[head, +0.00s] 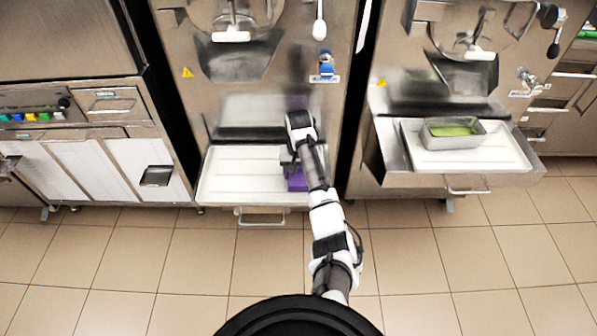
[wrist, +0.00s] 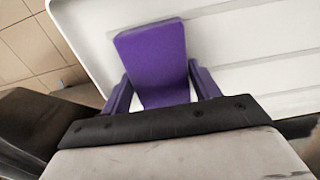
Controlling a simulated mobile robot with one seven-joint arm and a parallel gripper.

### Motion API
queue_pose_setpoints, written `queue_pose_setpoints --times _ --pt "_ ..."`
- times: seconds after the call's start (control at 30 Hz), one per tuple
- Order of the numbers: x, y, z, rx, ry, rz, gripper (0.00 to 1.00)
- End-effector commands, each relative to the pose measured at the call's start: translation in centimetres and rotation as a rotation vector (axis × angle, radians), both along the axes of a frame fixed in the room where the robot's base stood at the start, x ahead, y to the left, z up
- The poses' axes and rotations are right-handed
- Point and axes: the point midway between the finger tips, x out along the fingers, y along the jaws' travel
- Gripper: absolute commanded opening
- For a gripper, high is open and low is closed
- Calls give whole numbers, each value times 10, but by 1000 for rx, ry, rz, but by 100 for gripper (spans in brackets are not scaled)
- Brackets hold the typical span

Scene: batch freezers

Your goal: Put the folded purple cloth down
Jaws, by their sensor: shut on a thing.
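The folded purple cloth (head: 297,182) is at the right end of the white tray (head: 235,180) under the left machine. My gripper (head: 292,170) is shut on it, and my arm partly hides both in the head view. In the wrist view, the cloth (wrist: 155,62) shows as a flat purple block reaching out beyond my gripper (wrist: 160,88), with a finger on each side of it. The ribbed white tray (wrist: 255,50) lies behind and below the cloth. I cannot tell whether the cloth touches the tray.
The rest of the left tray is bare. On the right machine, another white tray (head: 510,156) bears a metal pan (head: 455,141) with green contents. A white-fronted cabinet (head: 90,165) stands at the left. The tiled floor (head: 425,250) in front is clear.

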Motion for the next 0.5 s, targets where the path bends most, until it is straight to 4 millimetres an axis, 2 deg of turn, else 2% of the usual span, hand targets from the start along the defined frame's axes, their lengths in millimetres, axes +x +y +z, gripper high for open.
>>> queue_pose_setpoints --times 0.03,0.2,0.5 --pt "0 0 -2 0 1 0 63" --pt "0 0 -1 0 1 0 83" --pt "0 0 1 0 0 0 83"
